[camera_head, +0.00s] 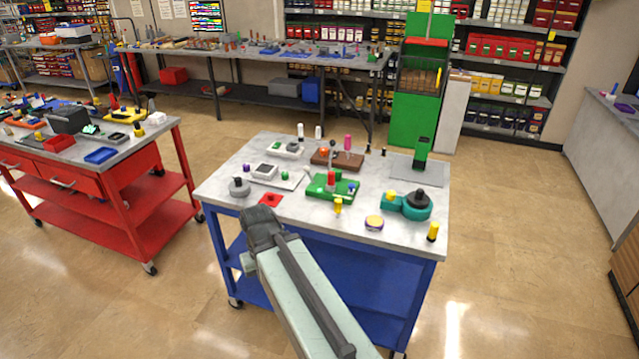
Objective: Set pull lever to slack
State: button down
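Several small devices stand on the grey top of a blue cart (225,188). I cannot tell for sure which part is the pull lever. A green block (322,192) with a red upright part and a thin pale stick at its left is near the middle. A teal device with a black round top (417,204) sits at the right. A grey round piece with a knob (240,188) is at the left. My gripper (260,222) is by the cart's front left edge, apart from the devices; its fingers are too dark and small to read.
A brown block (336,158) and a white box (286,148) stand at the cart's back. A green post on a grey plate (421,165) is at the back right. A yellow piece (433,232) is near the front right corner. A red cart (140,205) stands left, with open floor between.

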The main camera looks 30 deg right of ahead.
aim_at(306, 169)
jog(key=z, duration=0.15)
jog(key=k, duration=0.1)
jog(key=z, duration=0.4)
jog(key=i, duration=1)
jog(key=u, duration=3)
jog(key=k, duration=1.15)
jog(key=z, duration=0.55)
